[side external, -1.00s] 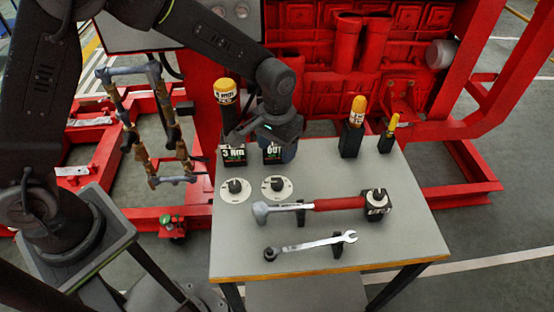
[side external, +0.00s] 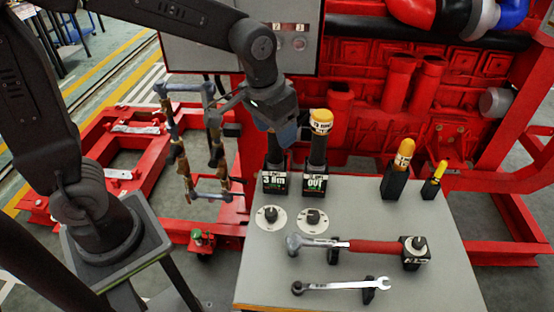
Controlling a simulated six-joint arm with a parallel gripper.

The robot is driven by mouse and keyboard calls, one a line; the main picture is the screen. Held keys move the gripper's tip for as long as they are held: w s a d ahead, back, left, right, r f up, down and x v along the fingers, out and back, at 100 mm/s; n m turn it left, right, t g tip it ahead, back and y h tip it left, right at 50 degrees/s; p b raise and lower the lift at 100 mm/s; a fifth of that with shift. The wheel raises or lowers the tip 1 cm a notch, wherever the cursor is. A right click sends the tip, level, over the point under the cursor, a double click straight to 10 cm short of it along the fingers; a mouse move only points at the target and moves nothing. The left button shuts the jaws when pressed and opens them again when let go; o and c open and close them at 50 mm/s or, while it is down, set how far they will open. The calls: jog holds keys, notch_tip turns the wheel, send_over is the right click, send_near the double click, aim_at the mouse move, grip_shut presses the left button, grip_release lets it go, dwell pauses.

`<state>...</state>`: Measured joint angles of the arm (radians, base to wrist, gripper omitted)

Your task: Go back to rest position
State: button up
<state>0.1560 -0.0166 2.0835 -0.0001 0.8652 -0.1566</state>
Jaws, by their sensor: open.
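The grey table (side external: 405,225) carries two round discs (side external: 271,218), a red-handled tool (side external: 365,246), a wrench (side external: 345,284) and two small yellow-handled tools (side external: 404,155). The red engine frame (side external: 440,85) and a grey panel (side external: 225,55) stand close behind.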

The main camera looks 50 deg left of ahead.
jog(key=s+a+r+t, duration=0.1)
jog(key=s+a+r, duration=0.1)
jog(key=s, duration=0.5)
jog(key=s+a+r+t, duration=0.2)
jog(key=s+a, duration=0.1)
jog(key=s, duration=0.4)
jog(key=shift+a+r, duration=0.25)
jog(key=shift+r, duration=0.1)
